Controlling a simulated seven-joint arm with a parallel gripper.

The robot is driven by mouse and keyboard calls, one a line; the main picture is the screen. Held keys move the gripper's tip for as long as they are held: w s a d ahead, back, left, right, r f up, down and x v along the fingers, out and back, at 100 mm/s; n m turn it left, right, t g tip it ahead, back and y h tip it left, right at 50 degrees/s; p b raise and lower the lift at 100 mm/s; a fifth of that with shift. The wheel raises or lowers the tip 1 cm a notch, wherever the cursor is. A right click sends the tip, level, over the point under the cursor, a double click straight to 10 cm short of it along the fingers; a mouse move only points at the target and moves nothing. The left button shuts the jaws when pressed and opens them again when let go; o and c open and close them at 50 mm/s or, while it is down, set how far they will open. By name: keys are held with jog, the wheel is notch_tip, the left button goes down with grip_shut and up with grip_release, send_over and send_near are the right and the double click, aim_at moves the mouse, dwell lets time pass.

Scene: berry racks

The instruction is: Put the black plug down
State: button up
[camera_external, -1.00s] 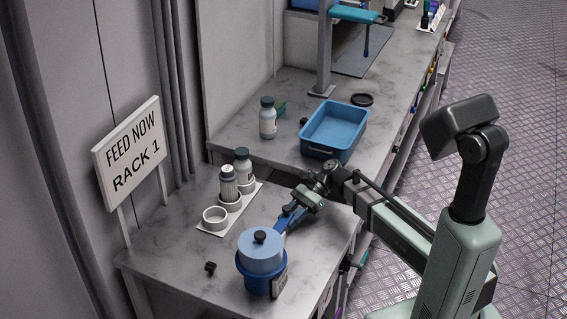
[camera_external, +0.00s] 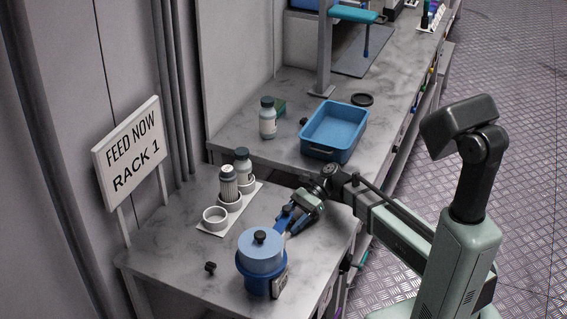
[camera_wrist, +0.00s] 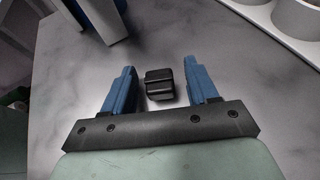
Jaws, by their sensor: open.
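The black plug (camera_wrist: 160,85) is a small dark block in the wrist view. It sits between the two blue fingers of my gripper (camera_wrist: 160,68), with a gap on each side, and appears to rest on the grey marbled table (camera_wrist: 205,30). My gripper (camera_external: 286,222) is open, low over the front table just behind the blue pot. In the external view I cannot make out the plug between the fingers. Another small black piece (camera_external: 210,267) lies on the table left of the pot.
The lidded blue pot (camera_external: 262,275) stands close in front of my gripper. A white rack (camera_external: 214,217) with ring holders and two bottles is to the left. A blue tray (camera_external: 335,130) and a bottle (camera_external: 267,120) stand on the rear table. The table's left front is mostly clear.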

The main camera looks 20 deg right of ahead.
jog(key=shift+r, duration=0.2)
jog(key=v, duration=1.2)
jog(key=shift+f, duration=0.1)
